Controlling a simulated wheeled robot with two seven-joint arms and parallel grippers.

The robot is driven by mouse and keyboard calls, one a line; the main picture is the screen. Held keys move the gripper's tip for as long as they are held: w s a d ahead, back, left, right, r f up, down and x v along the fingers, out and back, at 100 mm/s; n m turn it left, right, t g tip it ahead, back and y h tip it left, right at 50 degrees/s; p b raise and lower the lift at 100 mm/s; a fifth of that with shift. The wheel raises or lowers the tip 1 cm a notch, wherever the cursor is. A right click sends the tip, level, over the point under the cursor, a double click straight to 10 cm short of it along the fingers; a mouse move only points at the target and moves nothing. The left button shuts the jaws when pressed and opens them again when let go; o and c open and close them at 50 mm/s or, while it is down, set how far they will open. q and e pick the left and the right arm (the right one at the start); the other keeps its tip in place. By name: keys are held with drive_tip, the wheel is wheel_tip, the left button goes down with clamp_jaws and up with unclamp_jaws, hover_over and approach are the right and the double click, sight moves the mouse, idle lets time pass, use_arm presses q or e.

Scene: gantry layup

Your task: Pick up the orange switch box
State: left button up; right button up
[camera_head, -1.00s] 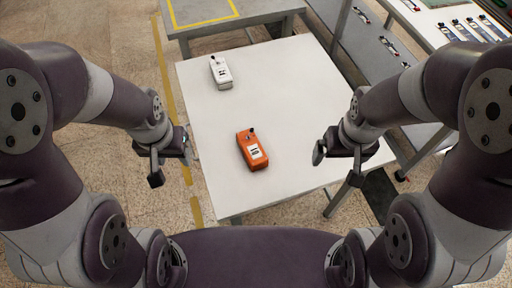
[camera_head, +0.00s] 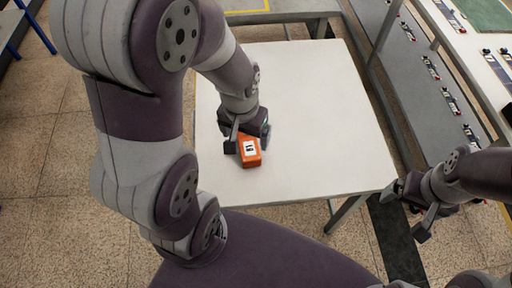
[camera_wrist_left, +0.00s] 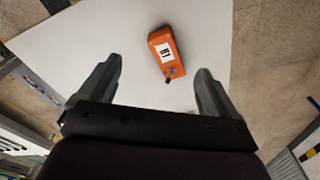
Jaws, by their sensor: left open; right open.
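The orange switch box (camera_head: 249,152) lies on the white table, with a white label on its top. In the left wrist view the orange switch box (camera_wrist_left: 165,48) shows whole, its small black knob facing the gripper. My left gripper (camera_head: 248,138) is over the box's far end in the head view and hides part of it. In the left wrist view the left gripper (camera_wrist_left: 155,85) is open, and the box lies beyond and between its two fingertips, not clasped. My right gripper (camera_head: 408,210) is open and empty, off the table's right side.
The white table (camera_head: 325,110) is otherwise bare where I see it. A grey bench (camera_head: 280,8) with a yellow line stands behind it. A rack with several small parts (camera_head: 430,68) runs along the right.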

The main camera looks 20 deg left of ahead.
use_arm(q)
wheel_tip(320, 180, down, 4)
drive_tip(key=w+a+n+b, duration=0.1)
drive_tip(key=w+a+b, duration=0.1)
drive_tip(key=n+g+b, duration=0.1)
drive_tip(key=n+b, duration=0.1)
drive_tip(key=n, duration=0.4)
hover_over(248, 142)
drive_tip(key=a, duration=0.1)
wheel_tip(248, 142, down, 3)
drive_tip(key=f, duration=0.3)
drive_tip(key=f+b, duration=0.1)
drive_tip(key=f, duration=0.3)
drive_tip(key=d+f, duration=0.1)
drive_tip(key=f, duration=0.3)
drive_tip(key=shift+f, duration=0.6)
drive_tip(key=c, duration=1.2)
